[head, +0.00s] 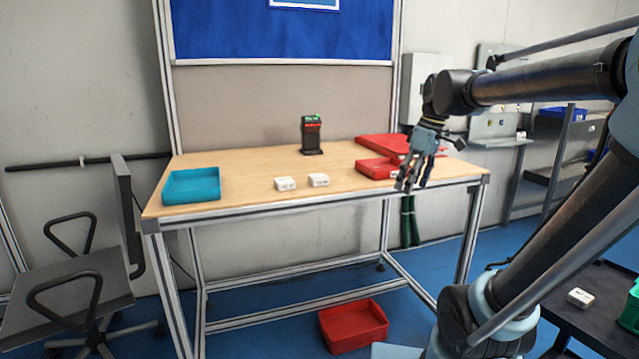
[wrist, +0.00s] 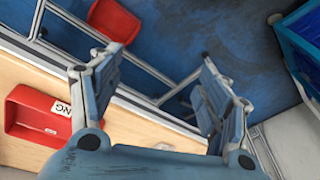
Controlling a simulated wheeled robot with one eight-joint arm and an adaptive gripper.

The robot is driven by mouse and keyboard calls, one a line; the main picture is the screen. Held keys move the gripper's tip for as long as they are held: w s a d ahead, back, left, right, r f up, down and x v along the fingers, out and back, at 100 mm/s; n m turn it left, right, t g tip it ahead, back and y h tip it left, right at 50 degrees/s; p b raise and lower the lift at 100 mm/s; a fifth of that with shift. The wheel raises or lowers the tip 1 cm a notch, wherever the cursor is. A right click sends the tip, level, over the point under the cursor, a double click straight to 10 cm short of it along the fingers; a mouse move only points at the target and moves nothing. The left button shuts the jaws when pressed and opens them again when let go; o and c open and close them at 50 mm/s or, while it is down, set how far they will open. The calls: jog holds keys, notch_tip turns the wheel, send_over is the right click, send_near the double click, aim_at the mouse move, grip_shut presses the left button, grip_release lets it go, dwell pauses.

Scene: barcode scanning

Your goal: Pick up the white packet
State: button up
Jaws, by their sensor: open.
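Two small white packets lie on the wooden table in the head view, a left one (head: 285,184) and a right one (head: 319,180), near the front edge. A third white packet (head: 580,297) lies on a dark low surface at the lower right. My gripper (head: 412,186) is open and empty, above the table's front right corner, to the right of the two table packets. In the wrist view its two fingers (wrist: 152,75) are spread with nothing between them.
The table (head: 245,187) also holds a teal tray (head: 192,186), a dark scanner stand (head: 311,135) and red trays (head: 377,169) near my gripper. A red bin (head: 353,326) stands on the floor. A green container (head: 631,309) is beside the third packet. A chair (head: 75,285) stands left.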

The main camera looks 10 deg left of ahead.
jog(key=w+a+r+n+g, duration=0.1)
jog(key=w+a+r+n, duration=0.5)
jog(key=w+a+r, duration=0.3)
jog(key=n+g+y, duration=0.2)
jog(key=n, duration=0.5)
send_near(319, 176)
jog(key=x, duration=0.3)
jog(key=shift+w+f, duration=0.1)
jog(key=shift+f, duration=0.25)
jog(key=shift+x, duration=2.65)
jog(key=shift+a+r, duration=0.1)
jog(key=c, duration=1.2)
